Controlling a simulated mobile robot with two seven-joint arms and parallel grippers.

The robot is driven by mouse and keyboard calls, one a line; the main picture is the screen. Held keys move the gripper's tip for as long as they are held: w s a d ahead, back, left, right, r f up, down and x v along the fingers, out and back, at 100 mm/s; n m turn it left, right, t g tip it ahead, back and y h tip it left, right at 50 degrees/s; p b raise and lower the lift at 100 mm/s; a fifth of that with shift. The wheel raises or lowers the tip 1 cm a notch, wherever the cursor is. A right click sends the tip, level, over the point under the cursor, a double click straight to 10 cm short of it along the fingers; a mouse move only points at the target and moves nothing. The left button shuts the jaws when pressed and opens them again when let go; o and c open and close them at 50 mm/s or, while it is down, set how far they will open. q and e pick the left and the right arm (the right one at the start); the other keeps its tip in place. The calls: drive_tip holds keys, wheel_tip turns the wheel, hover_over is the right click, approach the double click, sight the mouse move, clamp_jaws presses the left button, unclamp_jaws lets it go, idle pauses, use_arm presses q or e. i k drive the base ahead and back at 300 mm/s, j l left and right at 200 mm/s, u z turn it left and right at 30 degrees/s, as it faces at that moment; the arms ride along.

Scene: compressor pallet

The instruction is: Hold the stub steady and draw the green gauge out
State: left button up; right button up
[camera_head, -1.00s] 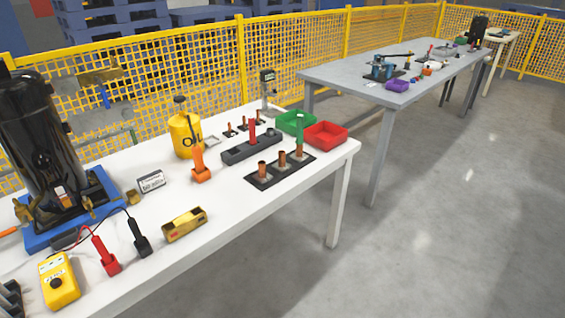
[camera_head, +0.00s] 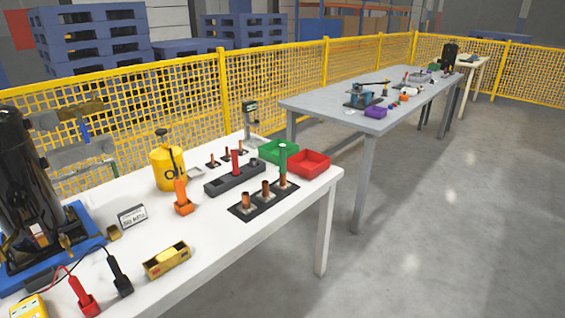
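The green gauge (camera_head: 283,156) stands upright in the farthest copper stub (camera_head: 282,182) of a row on a black plate (camera_head: 246,213). The plate lies near the right end of the white table. The other two stubs, a middle one (camera_head: 265,189) and a near one (camera_head: 246,201), have nothing green in them. Neither of my grippers shows in the head view.
A green bin (camera_head: 279,145) and a red bin (camera_head: 322,163) stand close behind the gauge. A dark block with a red gauge (camera_head: 235,160) lies to its left. A yellow oil can (camera_head: 167,172) and black compressor (camera_head: 22,180) stand farther left. Floor (camera_head: 440,250) at right is clear.

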sight(282, 147)
drive_tip(key=i+l+u, duration=0.25)
drive_tip(key=i+l, duration=0.25)
drive_tip(key=i+l+u, duration=0.15)
drive_tip(key=l, duration=0.3)
drive_tip(key=i+l+u, duration=0.3)
drive_tip(key=i+l, duration=0.15)
drive_tip(key=l, duration=0.3)
